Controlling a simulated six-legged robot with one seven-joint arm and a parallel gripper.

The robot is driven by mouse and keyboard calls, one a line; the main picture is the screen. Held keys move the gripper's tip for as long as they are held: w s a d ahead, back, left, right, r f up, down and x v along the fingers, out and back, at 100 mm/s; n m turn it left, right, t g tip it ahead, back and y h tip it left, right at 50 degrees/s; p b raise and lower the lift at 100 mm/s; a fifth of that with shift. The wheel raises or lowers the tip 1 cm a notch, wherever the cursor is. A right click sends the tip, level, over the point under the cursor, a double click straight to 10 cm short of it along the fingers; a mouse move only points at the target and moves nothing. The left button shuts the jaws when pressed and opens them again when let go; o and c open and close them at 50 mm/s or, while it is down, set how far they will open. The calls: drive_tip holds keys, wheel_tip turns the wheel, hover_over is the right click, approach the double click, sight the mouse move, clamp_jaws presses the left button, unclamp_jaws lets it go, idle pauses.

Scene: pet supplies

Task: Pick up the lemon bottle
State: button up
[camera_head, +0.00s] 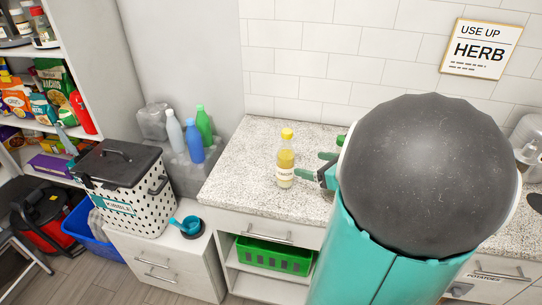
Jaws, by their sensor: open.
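The lemon bottle (285,166) stands upright on the speckled countertop (240,165). It is clear with yellow contents, a yellow cap and a pale label. My gripper (313,165) is just to the right of the bottle, its teal fingers pointing left toward it. The fingers are apart, and the gripper is open and empty. I cannot tell whether a fingertip touches the bottle. My large dark and teal arm hides the counter behind and to the right of the gripper.
A green object (340,141) shows partly behind my gripper. Left of the counter stand a dotted kibble bin (128,205) and several plastic bottles (194,140). A green basket (275,256) sits on the shelf below. The counter left of the lemon bottle is clear.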

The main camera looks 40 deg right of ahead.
sight(293, 160)
drive_tip(key=x, duration=0.8)
drive_tip(key=shift+x, duration=2.75)
drive_tip(key=shift+w+d+r, duration=0.1)
drive_tip(key=shift+r, duration=0.1)
drive_tip(key=c, duration=1.2)
drive_tip(key=shift+r, duration=0.45)
wheel_tip(293, 160, up, 3)
drive_tip(key=shift+f, duration=0.25)
drive_tip(key=s+r, duration=0.3)
drive_tip(key=r, duration=0.1)
drive_tip(key=s+r, duration=0.2)
drive_tip(key=shift+s+d+r, duration=0.1)
drive_tip(key=shift+s+d, duration=0.15)
drive_tip(key=shift+s, duration=0.05)
drive_tip(key=v, duration=0.9)
